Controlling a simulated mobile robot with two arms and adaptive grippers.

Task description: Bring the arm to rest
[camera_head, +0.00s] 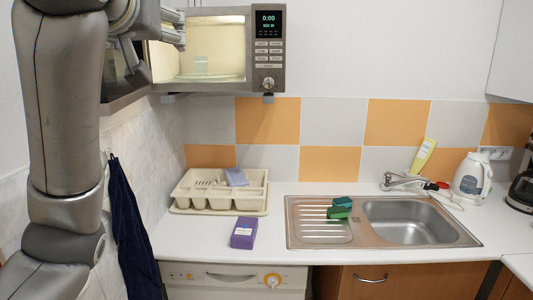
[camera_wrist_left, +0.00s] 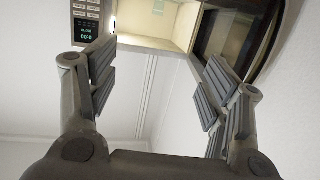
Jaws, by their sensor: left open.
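My left arm rises along the left side of the head view. My left gripper (camera_head: 172,30) is at the top left, in front of the open microwave (camera_head: 278,55). In the left wrist view the gripper (camera_wrist_left: 157,75) has its two fingers spread wide with nothing between them. That view is turned over and shows the lit microwave interior (camera_wrist_left: 160,22) beyond the fingers and the dark open door (camera_wrist_left: 236,38) behind the right finger. My right gripper is not in view.
A dish rack (camera_head: 218,208), a purple box (camera_head: 243,232) and a sink (camera_head: 405,220) with green sponges (camera_head: 340,208) are on the counter below. A kettle (camera_head: 471,178) stands at the right. A dark towel (camera_head: 130,225) hangs at the left.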

